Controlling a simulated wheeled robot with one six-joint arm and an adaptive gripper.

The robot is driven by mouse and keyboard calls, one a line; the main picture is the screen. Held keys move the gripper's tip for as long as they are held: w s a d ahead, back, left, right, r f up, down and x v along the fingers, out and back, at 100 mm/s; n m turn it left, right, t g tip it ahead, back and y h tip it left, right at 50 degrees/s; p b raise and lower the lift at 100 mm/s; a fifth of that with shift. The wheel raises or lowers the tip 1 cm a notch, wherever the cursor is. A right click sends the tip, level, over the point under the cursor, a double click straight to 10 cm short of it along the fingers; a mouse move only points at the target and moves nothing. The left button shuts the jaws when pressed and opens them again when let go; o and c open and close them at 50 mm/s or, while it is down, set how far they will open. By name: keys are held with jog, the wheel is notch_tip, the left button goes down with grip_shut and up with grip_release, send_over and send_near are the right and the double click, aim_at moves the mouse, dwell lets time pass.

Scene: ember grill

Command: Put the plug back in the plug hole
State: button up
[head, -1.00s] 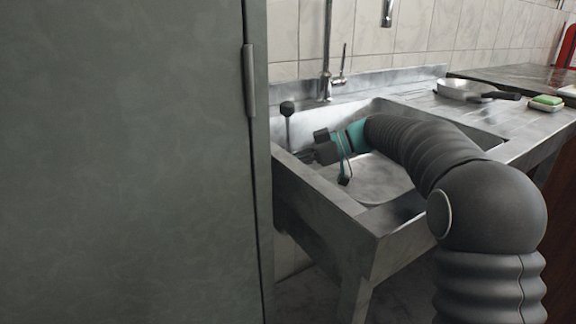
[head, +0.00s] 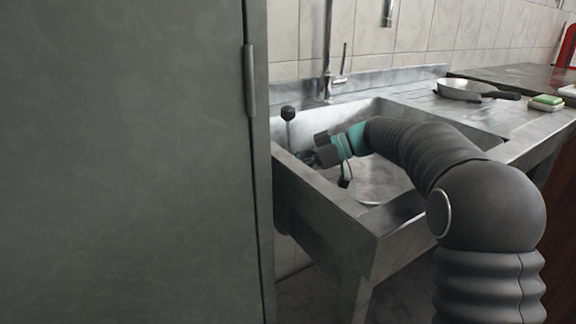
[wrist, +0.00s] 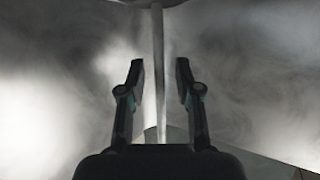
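A thin metal rod topped by a black knob (head: 288,113) stands about upright in the left part of the steel sink (head: 385,235); I take it for the plug's handle. Its lower end and the plug hole are hidden by the sink's front wall in the head view. My gripper (head: 308,158) is low in the sink, close beside the rod. In the wrist view, my gripper (wrist: 160,68) is open, one finger on each side of the rod (wrist: 159,105), with gaps on both sides.
A tap (head: 327,85) rises behind the sink. A tall grey cabinet (head: 130,160) stands close on the left. A pan (head: 463,90) and a green sponge (head: 546,102) lie on the drainer at the right. The sink's front wall (head: 330,205) stands before my gripper.

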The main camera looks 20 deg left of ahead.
jog(key=b+v, duration=0.1)
jog(key=v, duration=1.1)
jog(key=shift+r, duration=0.1)
